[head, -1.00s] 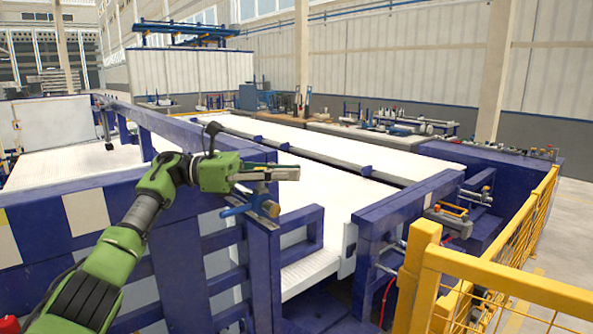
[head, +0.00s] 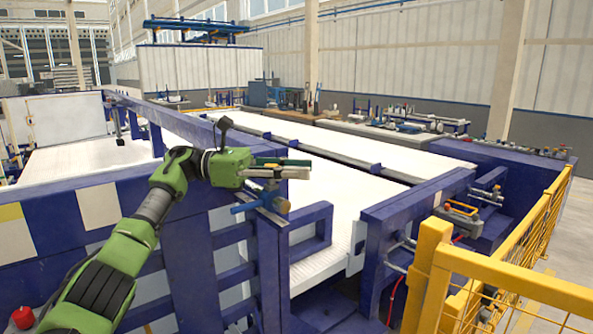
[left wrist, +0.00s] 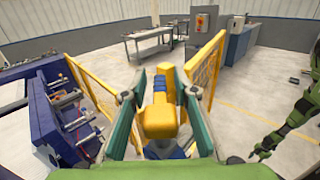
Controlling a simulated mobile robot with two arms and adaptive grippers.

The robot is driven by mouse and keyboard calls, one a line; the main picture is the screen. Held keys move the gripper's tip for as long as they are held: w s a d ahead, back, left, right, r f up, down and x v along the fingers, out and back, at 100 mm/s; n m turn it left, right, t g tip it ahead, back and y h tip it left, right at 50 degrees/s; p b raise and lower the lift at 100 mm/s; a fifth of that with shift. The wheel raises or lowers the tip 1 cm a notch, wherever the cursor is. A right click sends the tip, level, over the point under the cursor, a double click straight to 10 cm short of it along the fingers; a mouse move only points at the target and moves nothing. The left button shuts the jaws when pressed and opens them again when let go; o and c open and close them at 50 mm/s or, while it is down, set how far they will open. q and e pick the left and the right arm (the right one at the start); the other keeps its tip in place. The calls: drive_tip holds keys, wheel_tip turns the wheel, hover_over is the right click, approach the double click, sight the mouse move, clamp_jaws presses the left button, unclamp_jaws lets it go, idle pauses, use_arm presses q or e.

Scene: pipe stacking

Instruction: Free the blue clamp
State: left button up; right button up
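The blue clamp (head: 262,201), with a brownish end, sits on top of the corner of the blue frame. My left gripper (head: 285,168) is just above it, pointing right, with its fingers apart. In the left wrist view the two teal fingers (left wrist: 155,100) stand on either side of a yellow piece with blue ridges (left wrist: 158,120), which looks like part of the clamp. I cannot tell whether the fingers touch it. My green right arm (left wrist: 290,130) shows at the right edge of that view; its gripper is too small and blurred to read.
The blue frame (head: 185,255) surrounds a long white bed (head: 345,190). A yellow fence (head: 500,275) closes off the right side. A red button (head: 24,317) is at the lower left. In the left wrist view, open floor (left wrist: 250,110) lies beyond the right fence.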

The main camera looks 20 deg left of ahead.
use_arm(q)
wheel_tip(320, 180, up, 10)
drive_tip(key=shift+f, duration=0.15)
idle(0.3)
